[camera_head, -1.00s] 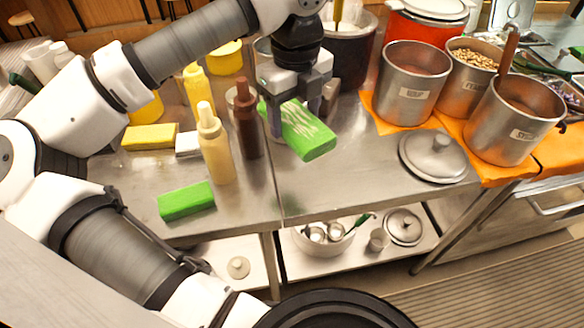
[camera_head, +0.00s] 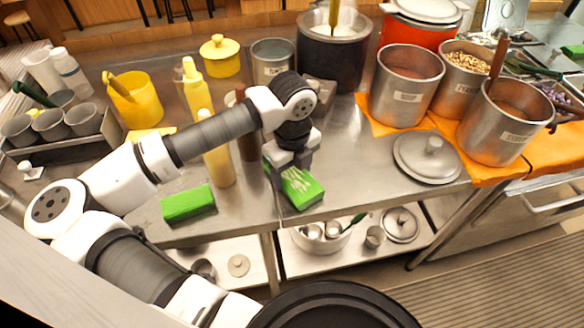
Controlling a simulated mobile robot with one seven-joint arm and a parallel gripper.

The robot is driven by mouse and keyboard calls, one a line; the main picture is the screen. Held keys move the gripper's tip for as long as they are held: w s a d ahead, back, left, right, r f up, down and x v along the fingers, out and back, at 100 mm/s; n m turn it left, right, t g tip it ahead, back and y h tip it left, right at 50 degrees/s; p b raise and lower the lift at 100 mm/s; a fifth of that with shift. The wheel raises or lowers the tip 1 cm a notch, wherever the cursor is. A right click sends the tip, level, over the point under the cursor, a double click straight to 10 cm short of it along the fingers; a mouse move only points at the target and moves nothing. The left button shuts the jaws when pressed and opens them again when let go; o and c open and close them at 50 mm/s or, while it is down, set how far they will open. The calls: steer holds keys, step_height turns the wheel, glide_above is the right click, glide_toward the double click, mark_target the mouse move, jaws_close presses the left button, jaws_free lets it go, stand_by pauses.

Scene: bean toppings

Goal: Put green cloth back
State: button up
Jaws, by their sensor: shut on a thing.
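A green block-shaped cloth with pale streaks on top (camera_head: 302,190) is between the fingers of my gripper (camera_head: 281,168), close to the front edge of the steel counter. My gripper points down and is shut on it; its fingers are partly hidden by the wrist. I cannot tell whether the cloth touches the counter. A second, plain green block (camera_head: 188,204) lies on the counter to the left, apart from the held one.
Sauce bottles (camera_head: 218,163) stand just left of my gripper, partly behind my arm. A metal lid (camera_head: 427,160) and steel pots (camera_head: 404,84) on an orange cloth (camera_head: 447,128) are at right. The counter between gripper and lid is clear. A lower shelf (camera_head: 390,240) holds a bowl (camera_head: 322,238).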

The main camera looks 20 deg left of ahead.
mark_target(292, 175)
steer(key=shift+f, duration=0.15)
steer(key=o, duration=1.1)
steer(key=shift+o, duration=0.2)
steer(key=shift+r, duration=0.2)
steer(key=shift+r, duration=0.15)
step_height(292, 175, up, 12)
steer(key=b, duration=0.2)
